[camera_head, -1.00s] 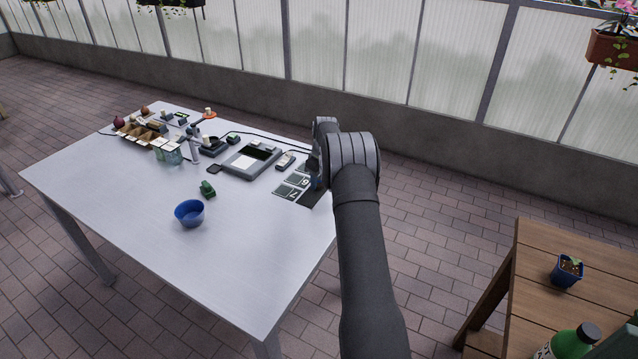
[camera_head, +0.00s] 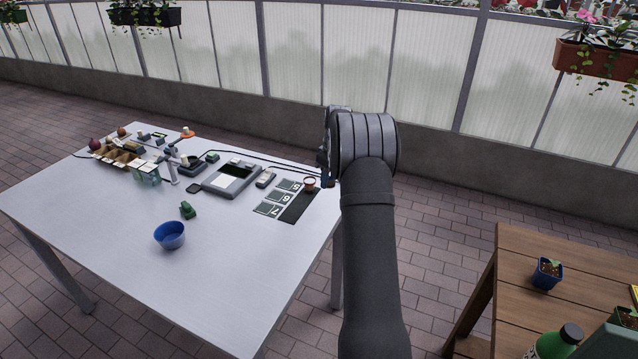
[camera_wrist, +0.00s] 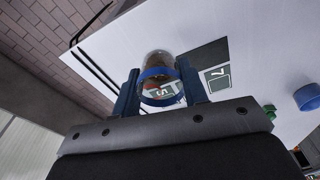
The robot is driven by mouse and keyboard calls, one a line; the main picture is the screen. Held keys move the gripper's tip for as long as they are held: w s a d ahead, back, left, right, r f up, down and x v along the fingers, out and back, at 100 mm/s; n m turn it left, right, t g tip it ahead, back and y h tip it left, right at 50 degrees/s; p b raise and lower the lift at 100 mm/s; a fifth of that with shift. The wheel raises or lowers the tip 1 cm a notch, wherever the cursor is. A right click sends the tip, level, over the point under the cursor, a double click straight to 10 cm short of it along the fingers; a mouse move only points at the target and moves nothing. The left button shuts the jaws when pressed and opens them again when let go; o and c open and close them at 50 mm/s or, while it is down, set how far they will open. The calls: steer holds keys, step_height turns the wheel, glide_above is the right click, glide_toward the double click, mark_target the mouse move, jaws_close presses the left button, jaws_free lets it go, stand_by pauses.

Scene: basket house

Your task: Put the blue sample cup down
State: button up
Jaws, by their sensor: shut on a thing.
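In the wrist view my gripper (camera_wrist: 159,78) is shut on the blue sample cup (camera_wrist: 158,74), a clear cup with a blue band and something brown and red inside. Number cards marked 7 (camera_wrist: 217,74) and 5 show below it, the 5 partly through the cup. In the head view a small cup shape with reddish contents (camera_head: 310,183) shows beside the end of my arm, over the dark strip (camera_head: 299,207). It appears to be the held cup. I cannot tell whether its base touches the table. My fingers are mostly hidden in the head view.
The white table (camera_head: 120,240) holds a grey device (camera_head: 232,179), a handheld unit (camera_head: 265,178), a blue bowl (camera_head: 170,235) and a green object (camera_head: 187,210). Several small items crowd the far left. A wooden bench (camera_head: 480,300) stands at right. The table's front is clear.

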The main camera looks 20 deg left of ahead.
steer(key=shift+d+r, duration=0.35)
steer(key=shift+d, duration=0.25)
steer(key=w+d+m, duration=0.3)
steer(key=d+m, duration=0.2)
steer(key=d, duration=1.5)
steer(key=m+t+h, duration=0.1)
steer(key=m+h, duration=0.1)
steer(key=m, duration=1.1)
glide_above(536, 322)
steer(key=f, duration=0.6)
steer(key=shift+s+f, duration=0.2)
steer(key=shift+f, duration=2.3)
steer(key=shift+f, duration=0.15)
